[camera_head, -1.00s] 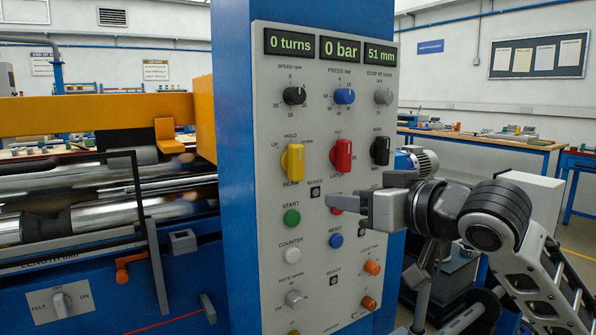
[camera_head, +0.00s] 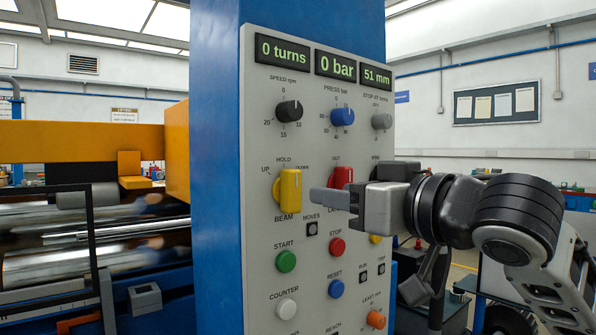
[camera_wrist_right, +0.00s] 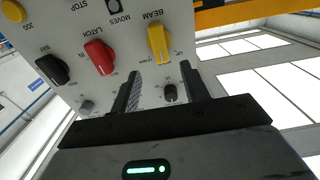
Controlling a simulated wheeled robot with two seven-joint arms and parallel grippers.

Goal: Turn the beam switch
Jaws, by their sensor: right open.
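The beam switch is a yellow lever knob (camera_head: 289,190) on the grey control panel, under the word HOLD and above the word BEAM. Its bar stands about upright. My right gripper (camera_head: 325,198) is just to the right of the yellow knob, in front of the panel, and partly covers the red latch knob (camera_head: 341,178). In the right wrist view the two fingers (camera_wrist_right: 162,88) are apart with nothing between them. There the yellow knob (camera_wrist_right: 159,43) shows beyond the fingertips. I cannot tell whether a finger touches the panel. My left gripper is not in view.
The panel (camera_head: 258,235) also bears a black speed knob (camera_head: 289,108), a blue press knob (camera_head: 342,117), a green start button (camera_head: 286,261) and a red stop button (camera_head: 337,246). Displays read 0 turns, 0 bar and 51 mm. Rollers and an orange beam (camera_head: 80,143) are at left.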

